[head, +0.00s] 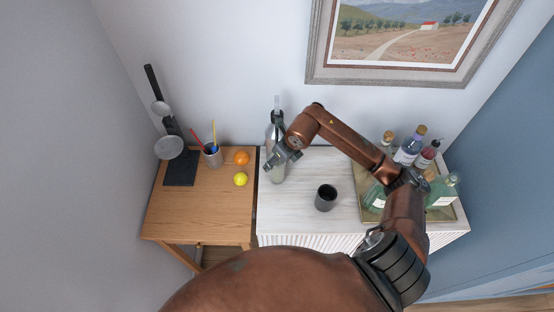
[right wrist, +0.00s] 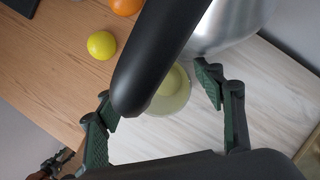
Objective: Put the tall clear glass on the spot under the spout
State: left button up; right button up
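A silver dispenser (head: 275,130) stands at the back left of the white cabinet top; its metal body (right wrist: 232,22) and a black spout-like part reaching over the gap (right wrist: 158,55) fill the upper right wrist view. In the head view a pale form (head: 277,175) shows just under my gripper. My right gripper (head: 283,157) is open, its fingers apart on either side of that shape (right wrist: 160,115); I see no clear contact.
A black cup (head: 326,197) stands right of my gripper. A tray (head: 372,207) with several bottles is at the right. On the wooden table (head: 215,222) are an orange (head: 241,158), a lemon (head: 240,179), a pencil cup (head: 212,156) and a dark stand (head: 180,168). The cabinet's front left is clear.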

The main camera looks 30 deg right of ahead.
jog(key=b+v, duration=0.1)
jog(key=v, duration=1.1)
